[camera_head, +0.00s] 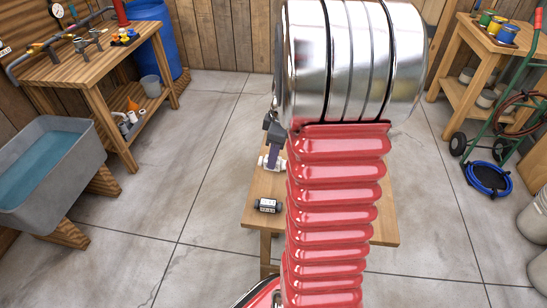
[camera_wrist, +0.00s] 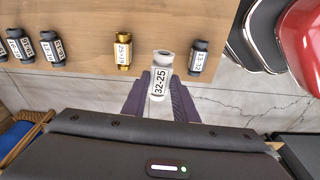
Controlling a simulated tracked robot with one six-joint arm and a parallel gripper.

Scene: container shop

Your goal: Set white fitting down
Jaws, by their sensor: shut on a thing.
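A white fitting (camera_wrist: 161,74) labelled 32-25 is between the purple fingers of my gripper (camera_wrist: 160,92) in the wrist view. My gripper is shut on it. Its far end overlaps the wooden table (camera_wrist: 90,18) and its near end shows past the table's edge. In the head view the white fitting (camera_head: 270,163) and my gripper (camera_head: 274,150) show at the left side of the small table (camera_head: 390,215), partly hidden by my arm. I cannot tell whether the fitting touches the tabletop.
Several black fittings (camera_wrist: 54,46) are at the far left. A water trough (camera_head: 60,180) and a workbench (camera_head: 90,60) are left in the head view.

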